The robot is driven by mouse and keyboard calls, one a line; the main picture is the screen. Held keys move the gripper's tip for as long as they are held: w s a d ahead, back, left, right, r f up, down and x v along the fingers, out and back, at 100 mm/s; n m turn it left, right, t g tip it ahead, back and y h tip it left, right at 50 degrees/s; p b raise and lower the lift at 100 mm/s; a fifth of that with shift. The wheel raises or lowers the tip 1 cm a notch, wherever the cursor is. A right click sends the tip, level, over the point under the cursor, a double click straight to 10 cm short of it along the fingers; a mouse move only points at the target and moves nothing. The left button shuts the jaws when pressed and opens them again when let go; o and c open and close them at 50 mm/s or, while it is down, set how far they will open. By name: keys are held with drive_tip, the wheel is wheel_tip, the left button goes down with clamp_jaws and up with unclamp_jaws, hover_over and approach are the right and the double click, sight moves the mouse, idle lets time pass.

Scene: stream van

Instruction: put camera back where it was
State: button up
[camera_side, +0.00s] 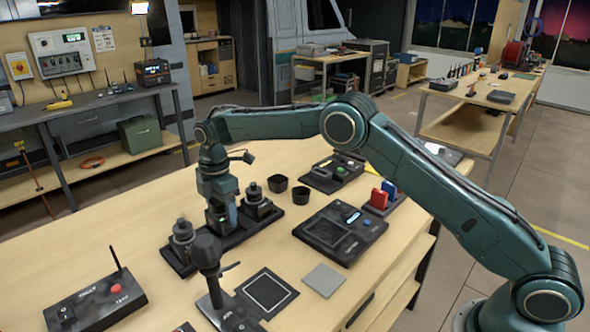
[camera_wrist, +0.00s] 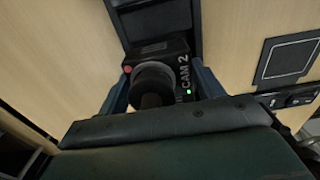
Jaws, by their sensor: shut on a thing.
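A black camera labelled CAM 2 (camera_wrist: 172,62), with a round lens, a red dot and a small green light, sits between my fingers in the wrist view. My gripper (camera_side: 222,218) is shut on it and points down at the middle of a long black rack (camera_side: 238,238). In the side view the fingers hide most of the camera (camera_side: 224,222), and I cannot tell if its base touches the rack. Two other black units stand upright on the rack, one at the near left end (camera_side: 183,236) and one at the far right end (camera_side: 257,201).
A tall black stand (camera_side: 207,262) rises close in front of the rack. A white-outlined black pad (camera_side: 267,293), a grey square (camera_side: 324,280) and a control panel (camera_side: 341,234) lie to the right. Two black cups (camera_side: 278,183) (camera_side: 300,196) stand behind. An antenna box (camera_side: 95,302) is front left.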

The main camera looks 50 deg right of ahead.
drive_tip(key=shift+f, duration=0.1)
drive_tip(key=o, duration=1.5)
wheel_tip(320, 180, up, 12)
drive_tip(key=shift+r, duration=0.55)
